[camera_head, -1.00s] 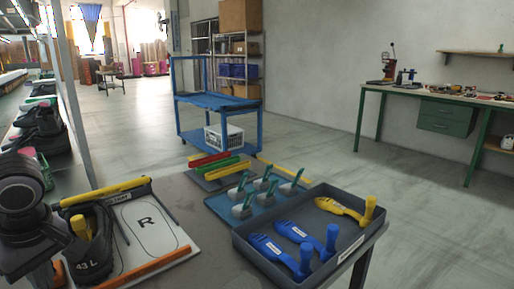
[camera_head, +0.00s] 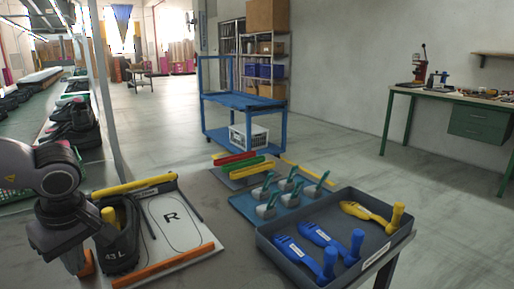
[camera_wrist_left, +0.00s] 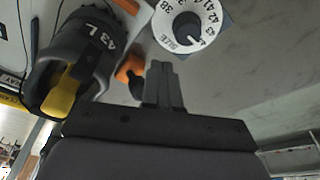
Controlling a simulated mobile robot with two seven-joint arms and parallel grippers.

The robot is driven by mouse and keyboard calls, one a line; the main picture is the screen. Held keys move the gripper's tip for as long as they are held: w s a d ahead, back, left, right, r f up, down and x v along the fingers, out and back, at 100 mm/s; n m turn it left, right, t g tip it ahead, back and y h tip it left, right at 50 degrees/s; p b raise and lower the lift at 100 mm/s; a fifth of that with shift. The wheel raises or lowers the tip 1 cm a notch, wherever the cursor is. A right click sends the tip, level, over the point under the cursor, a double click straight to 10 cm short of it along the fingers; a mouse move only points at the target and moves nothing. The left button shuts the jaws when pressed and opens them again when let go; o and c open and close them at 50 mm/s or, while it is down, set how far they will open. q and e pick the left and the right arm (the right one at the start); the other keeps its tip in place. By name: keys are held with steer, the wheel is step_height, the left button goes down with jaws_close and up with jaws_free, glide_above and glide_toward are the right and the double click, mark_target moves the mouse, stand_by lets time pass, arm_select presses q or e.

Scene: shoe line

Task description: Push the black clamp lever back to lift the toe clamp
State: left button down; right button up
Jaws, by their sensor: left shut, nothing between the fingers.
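A dark shoe marked 43 L (camera_head: 118,252), with a yellow piece inside, stands at the lower left of the head view, beside my left gripper (camera_head: 74,262). The shoe shows upper left in the left wrist view (camera_wrist_left: 92,48). There my left gripper (camera_wrist_left: 161,68) has its fingers together and empty. Just left of the fingertips is a small black part (camera_wrist_left: 137,86), perhaps the clamp lever, next to an orange part (camera_wrist_left: 129,67). Contact with the fingers cannot be told. In the head view my arm covers the lever area. The right gripper is out of view.
A white numbered dial (camera_wrist_left: 188,22) lies beyond the fingertips. A white board marked R (camera_head: 172,222), with yellow and orange bars, lies right of the shoe. A grey tray (camera_head: 262,240) of blue and yellow pieces and a blue mat (camera_head: 240,204) are further right.

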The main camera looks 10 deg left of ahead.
arm_select(q)
steer(key=shift+w+a+p, duration=0.2)
steer(key=shift+w+a, duration=1.3)
steer(key=shift+w, duration=0.3)
steer(key=shift+w+a+p, duration=0.2)
steer(key=shift+w+a, duration=1.3)
steer(key=shift+w, duration=0.3)
steer(key=shift+s, duration=0.1)
steer(key=shift+s+d+b, duration=0.35)
steer(key=shift+s+d, duration=0.1)
steer(key=shift+s, duration=0.05)
steer(key=a+p+v, duration=0.2)
steer(key=p+v, duration=0.4)
steer(key=v, duration=0.2)
steer(key=shift+w+r, duration=0.35)
steer(key=shift+r, duration=0.25)
steer(key=shift+d, duration=0.1)
